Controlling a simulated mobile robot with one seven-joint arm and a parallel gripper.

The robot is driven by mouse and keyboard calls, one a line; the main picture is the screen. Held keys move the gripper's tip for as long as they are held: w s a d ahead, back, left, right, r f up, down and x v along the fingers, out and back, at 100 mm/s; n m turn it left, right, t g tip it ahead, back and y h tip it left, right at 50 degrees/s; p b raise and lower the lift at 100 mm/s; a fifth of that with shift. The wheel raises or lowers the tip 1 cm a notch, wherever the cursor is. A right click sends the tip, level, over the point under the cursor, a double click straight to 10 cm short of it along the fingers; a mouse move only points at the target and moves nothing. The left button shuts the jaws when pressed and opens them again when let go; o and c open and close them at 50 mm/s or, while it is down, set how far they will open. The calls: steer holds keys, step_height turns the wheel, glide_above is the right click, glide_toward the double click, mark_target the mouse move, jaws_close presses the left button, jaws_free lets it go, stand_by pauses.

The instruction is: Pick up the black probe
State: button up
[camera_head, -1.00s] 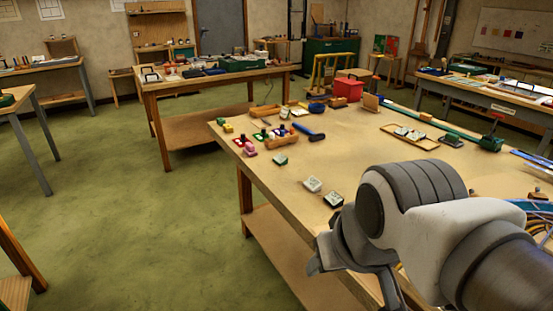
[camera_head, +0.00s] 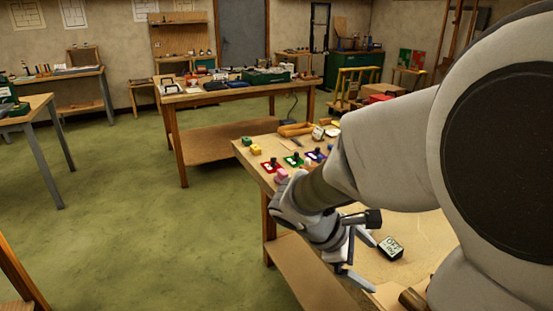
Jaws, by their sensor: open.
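My gripper (camera_head: 374,266) is at the near left part of the workbench, pointing down and right, with its two grey fingers apart and nothing seen between them. A small dark block with a white marked top (camera_head: 390,248) lies on the bench just right of the fingers, apart from them. Small dark upright pieces stand on a red pad (camera_head: 271,168), a green pad (camera_head: 293,162) and a blue pad (camera_head: 314,156) beyond my wrist. I cannot tell whether any of these is the black probe. My arm hides much of the bench's right side.
The workbench (camera_head: 425,225) has bare wood around the fingers. A green block (camera_head: 247,141), a yellow block (camera_head: 255,149) and a wooden tray (camera_head: 296,129) lie near its far left edge. Another table (camera_head: 190,99) stands behind, with open green floor (camera_head: 130,220) to the left.

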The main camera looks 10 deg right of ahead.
steer(key=w+f+n+t+h+b, duration=0.1)
steer(key=w+f+n+t+h, duration=0.2)
steer(key=w+f+n+h, duration=0.45)
steer(key=n+y+b, duration=0.2)
steer(key=y, duration=0.1)
glide_toward(390, 247)
steer(key=x, duration=0.3)
steer(key=shift+w+d+r+m, duration=0.1)
steer(key=shift+d+m, duration=0.15)
steer(key=shift+d, duration=0.15)
steer(key=shift+f+b+x, duration=0.1)
steer(key=shift+b+x, duration=0.15)
steer(key=shift+x, duration=1.05)
steer(key=shift+f+b+x, duration=0.15)
steer(key=shift+b+x, duration=0.05)
steer(key=shift+x, duration=1.15)
steer(key=shift+a, duration=0.1)
steer(key=shift+c, duration=0.3)
steer(key=c, duration=1.3)
steer(key=shift+o, duration=0.2)
